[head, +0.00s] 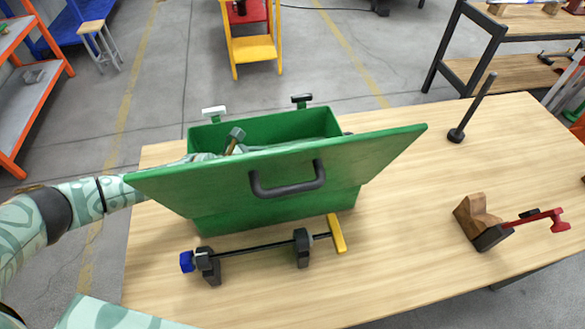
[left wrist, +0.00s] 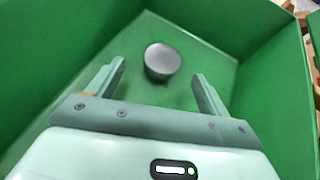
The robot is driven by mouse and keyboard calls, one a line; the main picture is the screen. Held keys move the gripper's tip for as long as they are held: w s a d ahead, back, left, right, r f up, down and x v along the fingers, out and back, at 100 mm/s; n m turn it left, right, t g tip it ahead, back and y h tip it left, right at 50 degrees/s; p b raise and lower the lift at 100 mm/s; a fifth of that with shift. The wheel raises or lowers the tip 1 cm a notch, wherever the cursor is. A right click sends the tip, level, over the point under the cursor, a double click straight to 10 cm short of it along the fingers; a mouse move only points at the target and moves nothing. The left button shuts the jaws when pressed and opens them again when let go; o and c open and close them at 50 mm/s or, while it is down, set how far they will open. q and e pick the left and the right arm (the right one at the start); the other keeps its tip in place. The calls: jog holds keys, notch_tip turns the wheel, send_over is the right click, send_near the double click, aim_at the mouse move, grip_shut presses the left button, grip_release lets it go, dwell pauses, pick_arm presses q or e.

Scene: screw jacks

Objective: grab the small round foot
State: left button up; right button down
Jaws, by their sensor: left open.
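The small round foot (left wrist: 162,61) is a grey disc on the floor of the green box, seen in the left wrist view. My left gripper (left wrist: 158,72) is open, with one finger on each side of the foot in the picture and no contact visible. I cannot tell how far the fingertips are above the floor. In the head view my left arm reaches in behind the raised lid of the green box (head: 285,122). The lid (head: 220,182) hides most of the gripper, and the foot is not visible there. My right gripper is not in view.
The lid leans toward me with a black handle (head: 288,186). In front lies a black rod clamp with blue and yellow ends (head: 265,245). A wooden block with a red-handled tool (head: 485,225) and a dark upright rod (head: 472,108) stand right. The table (head: 410,265) is otherwise clear.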

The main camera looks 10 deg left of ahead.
pick_arm(q)
jog(key=b+x, duration=0.2)
jog(key=x, duration=0.3)
jog(key=shift+d+f, duration=0.3)
jog(key=shift+d, duration=0.1)
jog(key=shift+r, duration=0.1)
jog(key=c, duration=1.2)
